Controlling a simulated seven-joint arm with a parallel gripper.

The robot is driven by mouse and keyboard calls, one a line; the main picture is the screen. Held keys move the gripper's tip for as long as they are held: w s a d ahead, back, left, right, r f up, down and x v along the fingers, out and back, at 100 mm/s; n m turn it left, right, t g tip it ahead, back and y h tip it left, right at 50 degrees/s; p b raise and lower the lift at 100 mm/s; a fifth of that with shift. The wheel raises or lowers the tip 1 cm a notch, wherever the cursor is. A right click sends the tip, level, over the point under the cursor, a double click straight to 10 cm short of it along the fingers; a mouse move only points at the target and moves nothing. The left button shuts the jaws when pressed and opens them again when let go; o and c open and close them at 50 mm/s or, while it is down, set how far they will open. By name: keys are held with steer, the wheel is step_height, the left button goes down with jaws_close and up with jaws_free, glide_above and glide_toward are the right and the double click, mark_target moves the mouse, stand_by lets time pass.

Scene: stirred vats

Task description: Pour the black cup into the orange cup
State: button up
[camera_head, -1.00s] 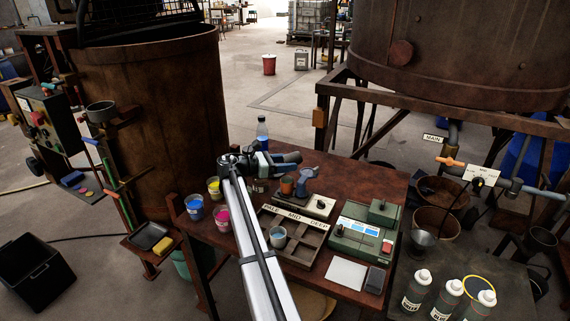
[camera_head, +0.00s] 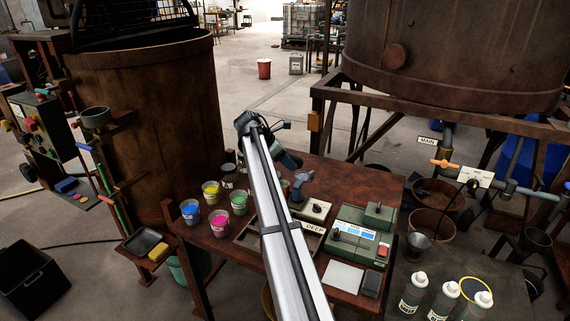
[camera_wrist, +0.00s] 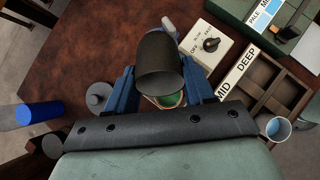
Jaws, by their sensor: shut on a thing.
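In the wrist view my gripper (camera_wrist: 160,68) is shut on the black cup (camera_wrist: 157,50), with one blue finger on each side. The cup shows side-on and looks strongly tilted over the table. Just below its near end shows a bit of green inside a reddish-orange rim (camera_wrist: 169,101), which looks like the orange cup. The black cup and gripper hide most of it. In the head view my arm covers the held cup and most of the orange cup, so I cannot see whether anything is flowing.
Cups of blue (camera_head: 190,212), yellow (camera_head: 211,194), pink (camera_head: 219,223) and green (camera_head: 239,203) stand on the left of the table. A switch box (camera_wrist: 211,44) and a labelled divided tray (camera_wrist: 262,83) are close by. A green machine (camera_head: 357,236) stands at right.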

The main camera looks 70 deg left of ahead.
steer(key=g, duration=0.2)
steer(key=w+r+g, duration=0.1)
steer(key=g, duration=0.2)
steer(key=shift+w+r, duration=0.1)
steer(key=shift+r, duration=0.1)
steer(key=g, duration=0.2)
steer(key=shift+w+r+g, duration=0.1)
steer(key=shift+w+g, duration=0.05)
steer(key=shift+g, duration=0.25)
steer(key=g, duration=0.4)
steer(key=shift+f, duration=0.2)
steer(key=shift+r+g, duration=0.3)
steer(key=shift+r, duration=1.2)
